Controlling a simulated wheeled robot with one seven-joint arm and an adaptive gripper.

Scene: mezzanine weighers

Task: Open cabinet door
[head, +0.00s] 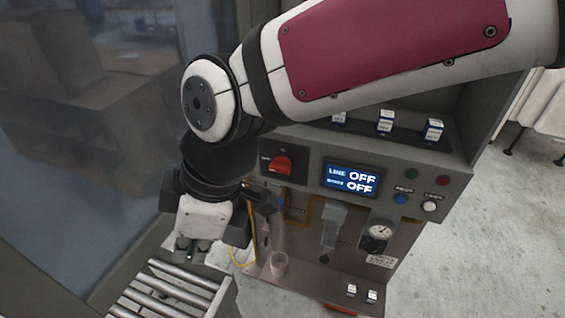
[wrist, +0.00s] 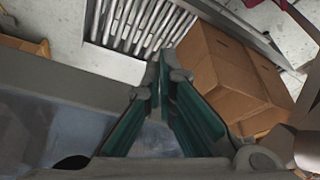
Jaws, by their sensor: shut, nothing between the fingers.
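A grey cabinet-like control station (head: 452,172) stands right of my arm in the head view. Its face carries a red rotary switch (head: 281,164) and a screen (head: 351,180) reading OFF. I cannot make out a door or handle on it; my arm hides part of it. My gripper (head: 192,246) points down left of the station, above the near roller conveyor, and touches nothing that I can see. In the wrist view the green-padded fingers (wrist: 165,62) meet at the tips, shut and empty.
A large glazed panel (head: 75,130) with a grey frame fills the left of the head view. A roller conveyor (head: 170,290) lies below my gripper. Cardboard boxes (wrist: 222,75) sit right of the fingers in the wrist view. Clear concrete floor (head: 510,230) lies at right.

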